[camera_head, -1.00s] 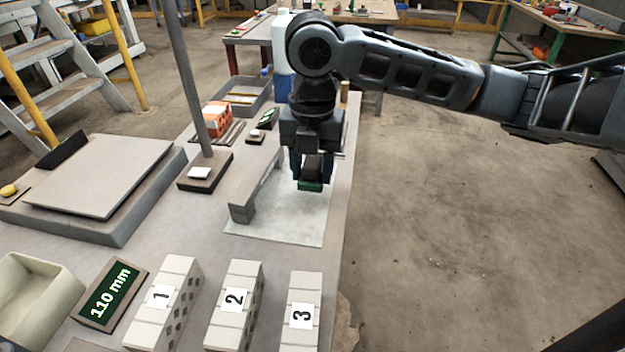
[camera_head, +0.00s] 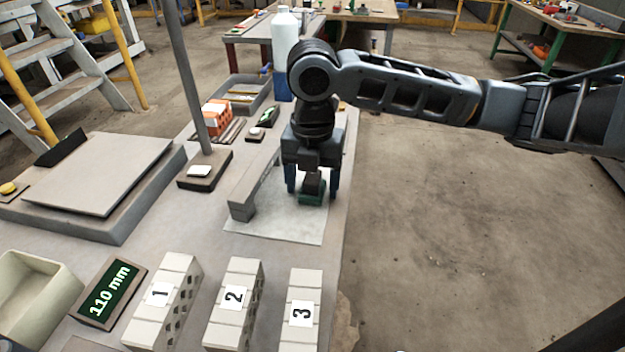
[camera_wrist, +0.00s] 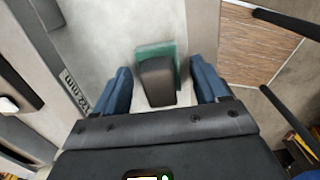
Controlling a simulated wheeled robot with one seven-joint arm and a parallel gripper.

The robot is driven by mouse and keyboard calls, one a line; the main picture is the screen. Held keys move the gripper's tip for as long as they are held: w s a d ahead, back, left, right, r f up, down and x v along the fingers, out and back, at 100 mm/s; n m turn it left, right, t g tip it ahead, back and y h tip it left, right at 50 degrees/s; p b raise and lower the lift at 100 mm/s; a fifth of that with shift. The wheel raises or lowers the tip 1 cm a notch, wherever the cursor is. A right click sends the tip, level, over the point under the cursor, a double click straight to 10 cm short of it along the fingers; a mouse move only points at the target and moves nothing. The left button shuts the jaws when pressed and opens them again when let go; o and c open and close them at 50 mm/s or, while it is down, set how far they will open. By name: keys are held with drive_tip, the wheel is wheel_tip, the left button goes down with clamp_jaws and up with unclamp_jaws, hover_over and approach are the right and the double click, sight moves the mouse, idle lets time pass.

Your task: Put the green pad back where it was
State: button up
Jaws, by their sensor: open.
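The green pad (camera_head: 311,197) with its dark handle sits on or just over the pale sheet (camera_head: 290,228) on the table. It also shows in the wrist view as a green plate (camera_wrist: 152,50) under a dark grip (camera_wrist: 157,82). My gripper (camera_head: 312,190) is straight above it, pointing down. Its two blue fingers stand apart on either side of the handle, with gaps visible in the wrist view (camera_wrist: 160,88). The gripper is open and holds nothing. Whether the pad's underside lies fully flat is hard to see.
A grey bar-shaped block (camera_head: 243,208) lies close left of my gripper. A post on a dark base (camera_head: 205,172) stands further left. Numbered hollow bricks (camera_head: 234,300) and a 110 mm display (camera_head: 110,293) are in front. The table's right edge is close by.

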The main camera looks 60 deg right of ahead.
sight(312, 175)
wheel_tip(312, 175, up, 12)
drive_tip(key=p, duration=0.1)
drive_tip(key=shift+r, duration=0.15)
idle(0.5)
